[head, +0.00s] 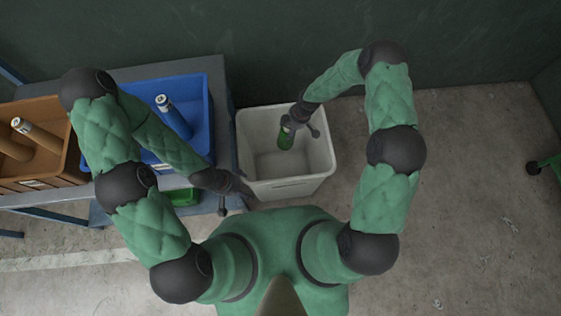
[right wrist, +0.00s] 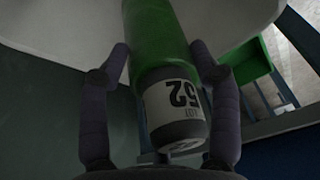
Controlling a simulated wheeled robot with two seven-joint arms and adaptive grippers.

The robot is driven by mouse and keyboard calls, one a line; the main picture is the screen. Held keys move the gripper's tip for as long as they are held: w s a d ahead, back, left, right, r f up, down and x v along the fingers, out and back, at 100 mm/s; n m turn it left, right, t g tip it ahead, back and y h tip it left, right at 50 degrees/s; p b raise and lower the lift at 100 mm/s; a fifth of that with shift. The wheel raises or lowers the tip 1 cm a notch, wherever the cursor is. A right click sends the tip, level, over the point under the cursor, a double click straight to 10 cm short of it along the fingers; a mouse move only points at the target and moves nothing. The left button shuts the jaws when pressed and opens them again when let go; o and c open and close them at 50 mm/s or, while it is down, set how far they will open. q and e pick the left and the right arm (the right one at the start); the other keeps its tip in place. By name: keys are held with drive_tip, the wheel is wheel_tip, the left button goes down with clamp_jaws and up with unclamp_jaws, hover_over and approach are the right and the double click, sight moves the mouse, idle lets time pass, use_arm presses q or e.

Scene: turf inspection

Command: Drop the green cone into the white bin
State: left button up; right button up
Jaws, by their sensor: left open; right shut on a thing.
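The green cone (head: 286,138) looks more like a long green cylinder with a white label and a dark grey end. My right gripper (head: 299,127) is shut on it over the opening of the white bin (head: 262,185). In the right wrist view the green cone (right wrist: 160,35) lies between the two fingers of my right gripper (right wrist: 162,62), with its label reading 52. The white bin (right wrist: 60,20) shows behind it there. The bin looks empty inside. My left gripper (head: 235,202) is open and empty, beside the bin's front left corner.
A bench (head: 225,95) at the left carries a blue bin (head: 205,85) with a blue cylinder and an orange-brown bin (head: 55,105) with similar cylinders. A green container (head: 183,198) sits lower, by the bench. The floor on the right is mostly clear.

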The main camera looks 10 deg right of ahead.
drive_tip(key=shift+f+b, duration=0.35)
drive_tip(key=shift+f, duration=0.45)
drive_tip(key=o, duration=1.7)
drive_tip(key=shift+o, duration=0.2)
drive_tip(key=v, duration=1.2)
